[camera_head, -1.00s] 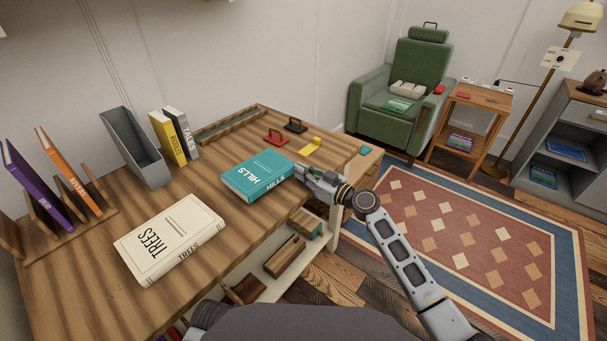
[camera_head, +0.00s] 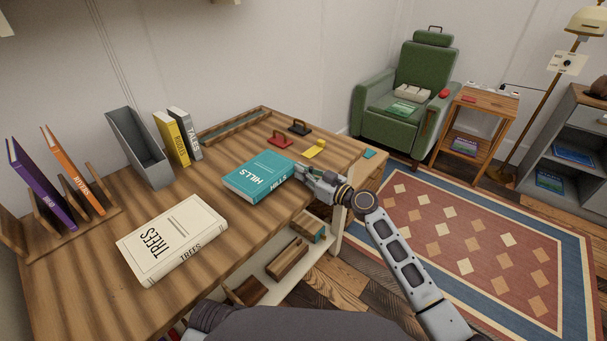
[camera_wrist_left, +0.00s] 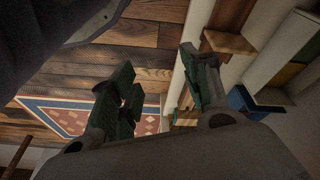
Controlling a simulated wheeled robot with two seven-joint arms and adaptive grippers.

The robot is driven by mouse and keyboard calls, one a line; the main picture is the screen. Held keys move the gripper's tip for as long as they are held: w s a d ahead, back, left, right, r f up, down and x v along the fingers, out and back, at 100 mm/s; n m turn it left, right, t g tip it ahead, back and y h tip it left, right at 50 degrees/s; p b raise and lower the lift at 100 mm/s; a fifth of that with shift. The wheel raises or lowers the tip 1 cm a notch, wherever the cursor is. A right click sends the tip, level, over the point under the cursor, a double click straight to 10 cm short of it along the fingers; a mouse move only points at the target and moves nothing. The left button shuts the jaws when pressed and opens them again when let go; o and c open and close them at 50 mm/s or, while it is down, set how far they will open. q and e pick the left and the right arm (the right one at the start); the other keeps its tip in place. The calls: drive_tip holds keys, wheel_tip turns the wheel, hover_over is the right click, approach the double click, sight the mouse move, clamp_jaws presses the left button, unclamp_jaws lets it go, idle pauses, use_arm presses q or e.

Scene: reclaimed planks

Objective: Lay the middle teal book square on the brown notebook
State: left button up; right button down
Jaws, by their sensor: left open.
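A teal book marked HILLS (camera_head: 256,175) lies flat on the plank desk, towards its right front edge. My right gripper (camera_head: 304,174) is at the right end of this book, its fingertips against or around that edge. The far finger and any grip are too small and hidden to tell. Another teal book (camera_head: 405,108) lies on the green armchair seat. I cannot pick out a brown notebook in either view. My left gripper (camera_wrist_left: 157,64) is open and empty in the left wrist view, above the floor beside furniture. It does not show in the head view.
A thick cream TREES book (camera_head: 170,235) lies at the desk front. A slotted rack with purple and orange books (camera_head: 75,183), a grey file holder (camera_head: 138,150) and yellow and grey upright books (camera_head: 172,138) stand behind. Red (camera_head: 279,139), black and yellow small items lie farther right.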

use_arm(q)
drive_tip(key=shift+s, duration=0.15)
use_arm(e)
drive_tip(key=shift+w+a, duration=0.15)
drive_tip(key=shift+a, duration=0.1)
drive_tip(key=shift+w+a, duration=0.15)
use_arm(q)
drive_tip(key=shift+r, duration=0.2)
drive_tip(key=shift+b, duration=0.35)
use_arm(e)
drive_tip(key=shift+w+a, duration=0.1)
drive_tip(key=shift+a, duration=0.05)
use_arm(q)
drive_tip(key=shift+d+r, duration=0.1)
drive_tip(key=shift+r, duration=0.05)
use_arm(e)
drive_tip(key=shift+a, duration=0.1)
drive_tip(key=shift+w+a, duration=0.1)
drive_tip(key=shift+w, duration=0.05)
use_arm(q)
drive_tip(key=shift+w+r, duration=0.2)
drive_tip(key=shift+r, duration=0.1)
use_arm(e)
drive_tip(key=shift+a, duration=0.1)
drive_tip(key=shift+w+a, duration=0.1)
drive_tip(key=shift+w, duration=0.05)
